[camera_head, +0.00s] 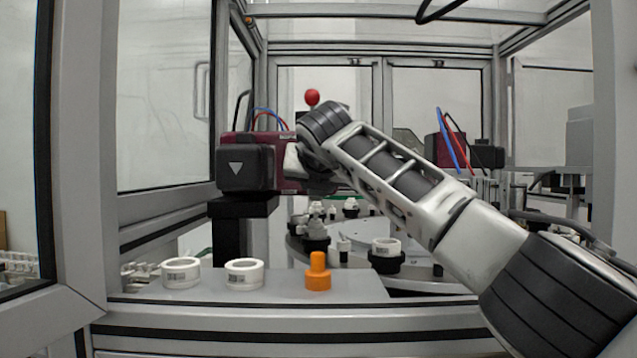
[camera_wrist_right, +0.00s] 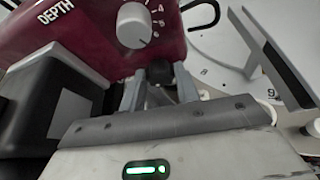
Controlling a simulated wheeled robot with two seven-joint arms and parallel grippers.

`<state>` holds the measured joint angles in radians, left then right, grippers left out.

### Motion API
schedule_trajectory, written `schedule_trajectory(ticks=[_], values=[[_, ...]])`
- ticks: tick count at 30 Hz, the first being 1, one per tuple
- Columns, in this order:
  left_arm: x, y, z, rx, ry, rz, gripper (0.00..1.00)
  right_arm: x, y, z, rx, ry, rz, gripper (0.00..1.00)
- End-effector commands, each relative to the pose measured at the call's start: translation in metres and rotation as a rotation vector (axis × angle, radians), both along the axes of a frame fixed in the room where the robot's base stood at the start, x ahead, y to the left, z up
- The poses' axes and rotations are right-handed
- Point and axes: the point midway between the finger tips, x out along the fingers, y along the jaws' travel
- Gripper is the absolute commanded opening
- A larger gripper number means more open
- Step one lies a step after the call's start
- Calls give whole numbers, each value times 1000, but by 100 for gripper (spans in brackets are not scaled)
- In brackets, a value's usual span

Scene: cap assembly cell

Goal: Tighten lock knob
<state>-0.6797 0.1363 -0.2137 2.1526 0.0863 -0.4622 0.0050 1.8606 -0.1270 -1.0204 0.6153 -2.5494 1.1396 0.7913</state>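A dark red device (camera_head: 298,178) with a black box on its left stands at the left of the cell in the head view. In the right wrist view the dark red housing (camera_wrist_right: 95,35) carries the word DEPTH and a light grey numbered dial (camera_wrist_right: 134,24). My right arm reaches in from the right to this device. My right gripper (camera_wrist_right: 160,88) has its two grey fingers apart just below the housing. A small dark part (camera_wrist_right: 161,73) shows between the fingers. I cannot tell whether they touch it. No lock knob is clearly identifiable. My left gripper is out of view.
Two white rings (camera_head: 181,273) (camera_head: 244,274) and an orange knobbed piece (camera_head: 318,273) stand on the front ledge. A round table (camera_head: 418,272) with several fixtures lies behind. A second dark red device (camera_head: 446,151) stands at the right. A red ball (camera_head: 312,97) shows above.

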Motion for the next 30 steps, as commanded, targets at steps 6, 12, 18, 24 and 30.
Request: schedule_trajectory(ticks=[6,12,18,24,30], values=[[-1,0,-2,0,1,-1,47,0,0,0,14,0,0,9],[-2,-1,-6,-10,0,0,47,0,-1,-2,91,0,0,9],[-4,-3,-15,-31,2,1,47,0,-3,-3,231,-1,-1,9],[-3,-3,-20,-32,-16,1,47,0,-4,-4,383,-1,-1,9],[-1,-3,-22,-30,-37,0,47,0,-5,-4,507,-1,0,9]])
